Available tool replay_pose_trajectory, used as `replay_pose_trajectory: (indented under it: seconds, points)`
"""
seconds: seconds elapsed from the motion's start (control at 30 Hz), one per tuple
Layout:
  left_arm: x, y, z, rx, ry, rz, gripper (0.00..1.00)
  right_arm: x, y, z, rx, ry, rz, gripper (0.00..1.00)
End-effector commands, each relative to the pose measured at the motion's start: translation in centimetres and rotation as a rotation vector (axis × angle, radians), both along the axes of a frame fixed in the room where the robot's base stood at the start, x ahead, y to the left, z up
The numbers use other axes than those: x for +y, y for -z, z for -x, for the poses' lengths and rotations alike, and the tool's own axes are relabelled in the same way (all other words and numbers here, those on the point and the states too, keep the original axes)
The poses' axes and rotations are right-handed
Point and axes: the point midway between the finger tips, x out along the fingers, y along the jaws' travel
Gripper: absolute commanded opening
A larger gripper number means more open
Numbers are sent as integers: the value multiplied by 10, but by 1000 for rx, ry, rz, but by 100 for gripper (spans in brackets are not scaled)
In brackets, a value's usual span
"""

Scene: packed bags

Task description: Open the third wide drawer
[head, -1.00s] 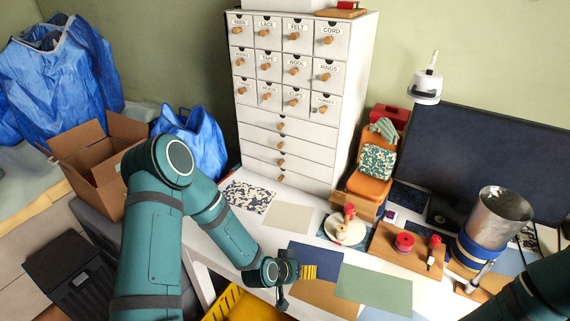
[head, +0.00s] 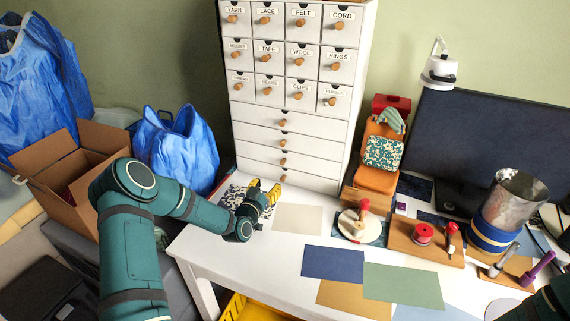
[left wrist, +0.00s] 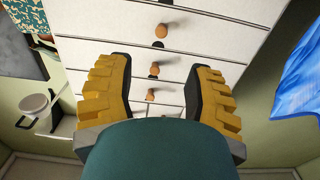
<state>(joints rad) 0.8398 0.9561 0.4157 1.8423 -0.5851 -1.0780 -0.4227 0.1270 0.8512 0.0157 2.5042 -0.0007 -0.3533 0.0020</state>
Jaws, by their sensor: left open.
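The white drawer cabinet (head: 290,133) stands at the back of the table, with several wide drawers below its small labelled ones. The third wide drawer (head: 310,167) from the top has a round wooden knob (head: 283,161) and looks shut. My left gripper (head: 265,188) has yellow fingers, is open and empty, and is just in front of the cabinet's lower left part, apart from the knobs. In the left wrist view, turned upside down, the open fingers (left wrist: 158,65) frame wooden knobs, with one knob (left wrist: 161,30) beyond the tips. My right gripper is out of view.
A blue bag (head: 178,150) and an open cardboard box (head: 70,165) stand left of the cabinet. An orange chair-shaped holder (head: 376,178) stands close on its right. Flat coloured sheets (head: 333,263) cover the table front. A metal cup (head: 515,197) stands at right.

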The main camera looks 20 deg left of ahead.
Motion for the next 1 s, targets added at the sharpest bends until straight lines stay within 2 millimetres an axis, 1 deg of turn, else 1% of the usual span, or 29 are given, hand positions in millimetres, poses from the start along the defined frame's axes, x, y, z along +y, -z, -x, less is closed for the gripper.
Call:
replay_pose_trajectory:
  seconds: [0.13,0.23,0.7,0.83,1.0]
  points:
    - [5,-2,-6,-15,-6,-9,53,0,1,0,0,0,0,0]
    - [5,-1,-18,-15,-6,-8,53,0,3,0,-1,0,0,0]
    - [9,-1,-102,-14,-6,-7,53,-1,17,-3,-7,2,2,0]
    - [11,-1,-120,-13,-6,-7,53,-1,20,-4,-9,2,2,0]
    - [11,-1,-134,-12,-5,-6,53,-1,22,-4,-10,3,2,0]
